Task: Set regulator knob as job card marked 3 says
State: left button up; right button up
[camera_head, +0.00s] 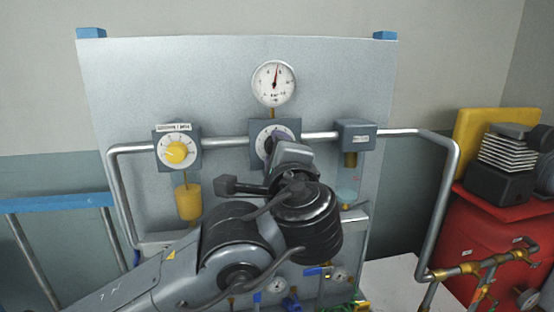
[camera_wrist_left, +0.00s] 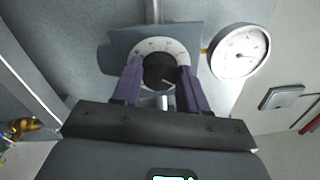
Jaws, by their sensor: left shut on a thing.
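The regulator knob (camera_wrist_left: 158,72) is dark, round and set in a pale ring dial on a grey box (camera_head: 263,128) at the middle of the panel. My left gripper (camera_wrist_left: 158,82) is shut on this knob, with one purple finger on each side of it. In the head view my left arm covers most of the knob. No job card can be made out. My right gripper is not in view.
A yellow knob (camera_head: 178,152) on a white dial sits on another grey box at the left. A grey pipe (camera_head: 448,190) runs across the panel and down its right side. A red tank (camera_head: 510,240) with brass fittings stands at the right.

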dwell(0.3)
pick_arm(q)
jog(key=o, duration=1.1)
jog(key=shift+c, duration=0.2)
jog(key=s+d, duration=0.2)
jog(key=s, duration=0.8)
jog(key=shift+s+f, duration=0.3)
